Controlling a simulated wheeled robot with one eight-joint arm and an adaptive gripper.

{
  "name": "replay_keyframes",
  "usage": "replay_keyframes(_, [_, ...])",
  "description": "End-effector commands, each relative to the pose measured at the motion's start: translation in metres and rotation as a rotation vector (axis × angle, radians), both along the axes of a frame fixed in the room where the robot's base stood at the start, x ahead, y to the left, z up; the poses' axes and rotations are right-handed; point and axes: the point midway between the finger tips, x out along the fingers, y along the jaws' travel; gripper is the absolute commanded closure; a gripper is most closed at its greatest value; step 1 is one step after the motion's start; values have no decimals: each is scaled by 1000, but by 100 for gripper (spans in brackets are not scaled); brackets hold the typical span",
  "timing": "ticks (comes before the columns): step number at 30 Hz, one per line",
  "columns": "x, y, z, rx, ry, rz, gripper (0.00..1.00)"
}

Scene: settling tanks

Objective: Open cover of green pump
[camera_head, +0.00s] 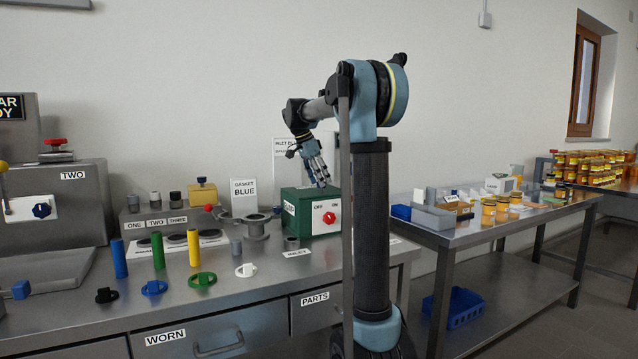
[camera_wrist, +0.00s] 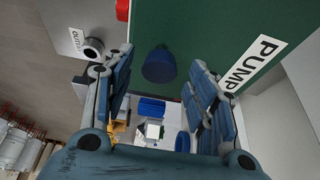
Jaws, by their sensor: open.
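The green pump (camera_head: 296,190) is a box on the steel bench in the head view. Its front has a red knob (camera_head: 329,217) between OFF and ON marks and a small white label. In the wrist view its green face (camera_wrist: 215,25) fills the upper part, with a white PUMP label (camera_wrist: 254,64) and a round blue knob (camera_wrist: 159,67). My gripper (camera_head: 322,182) is open, fingers pointing down at the top of the box. In the wrist view the blue knob shows between the spread fingers; I cannot tell whether they touch it. No raised cover shows.
A grey flanged fitting (camera_head: 257,228) and a GASKET BLUE sign (camera_head: 244,197) stand left of the pump. Colored cylinders and rings occupy the bench's left. A second table (camera_head: 462,238) with jars stands right.

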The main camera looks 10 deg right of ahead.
Motion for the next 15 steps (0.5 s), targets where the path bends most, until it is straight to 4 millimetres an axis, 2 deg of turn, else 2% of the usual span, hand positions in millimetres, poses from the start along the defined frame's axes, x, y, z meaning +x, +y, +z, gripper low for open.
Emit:
replay_keyframes(12, [1, -3, -8, 0, 0, -1, 48])
replay_keyframes(13, [1, -3, -8, 0, 0, -1, 50])
replay_keyframes(15, [1, -3, -8, 0, 0, -1, 66])
